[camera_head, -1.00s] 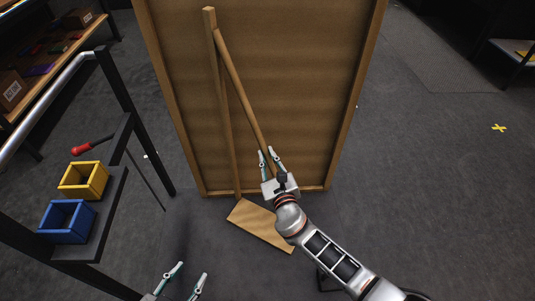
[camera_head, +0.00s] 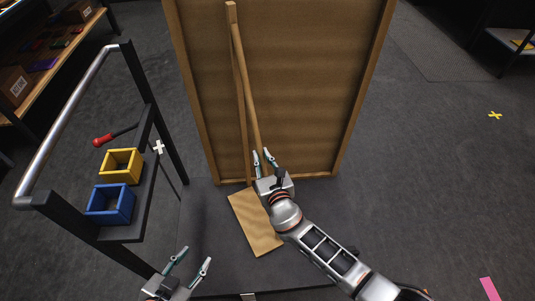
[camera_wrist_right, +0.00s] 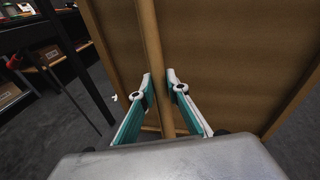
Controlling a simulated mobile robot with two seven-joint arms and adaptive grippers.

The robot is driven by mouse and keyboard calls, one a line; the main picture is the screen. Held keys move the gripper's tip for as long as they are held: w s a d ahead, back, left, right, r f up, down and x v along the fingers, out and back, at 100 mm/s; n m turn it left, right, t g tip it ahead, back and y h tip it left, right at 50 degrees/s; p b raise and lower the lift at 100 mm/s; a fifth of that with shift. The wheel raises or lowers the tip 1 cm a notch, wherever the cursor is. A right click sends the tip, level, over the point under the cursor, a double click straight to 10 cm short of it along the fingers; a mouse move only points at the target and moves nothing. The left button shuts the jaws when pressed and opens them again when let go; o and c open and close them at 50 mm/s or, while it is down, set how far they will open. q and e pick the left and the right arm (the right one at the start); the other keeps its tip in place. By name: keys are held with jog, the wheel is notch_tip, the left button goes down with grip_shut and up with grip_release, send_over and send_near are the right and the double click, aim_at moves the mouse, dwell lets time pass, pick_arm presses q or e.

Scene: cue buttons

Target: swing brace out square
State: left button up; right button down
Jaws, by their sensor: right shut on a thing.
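The brace is a thin wooden rod (camera_head: 247,95) that hangs from near the top of an upright wooden post (camera_head: 239,100) and leans slightly away from it toward the lower right. Its lower part is in my right gripper (camera_head: 264,158), which is shut on it. In the right wrist view the rod (camera_wrist_right: 151,45) runs up between the fingers (camera_wrist_right: 160,85). A flat wooden board (camera_head: 256,222) lies at the foot of the post, left of my right wrist. My left gripper (camera_head: 188,268) is open and empty at the bottom of the head view.
A large framed brown panel (camera_head: 300,80) stands behind the post. On the left a black cart with a rail (camera_head: 70,115) carries a yellow box (camera_head: 121,166), a blue box (camera_head: 110,205) and a red-handled screwdriver (camera_head: 103,140).

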jog(key=shift+s+a+f, duration=0.1)
jog(key=shift+s+a, duration=0.05)
jog(key=shift+a, duration=0.4)
jog(key=shift+d, duration=0.1)
jog(key=c, duration=2.2)
grip_release()
jog(key=shift+c, duration=0.2)
jog(key=shift+w, duration=0.2)
jog(key=shift+s, duration=0.1)
jog(key=v, duration=1.2)
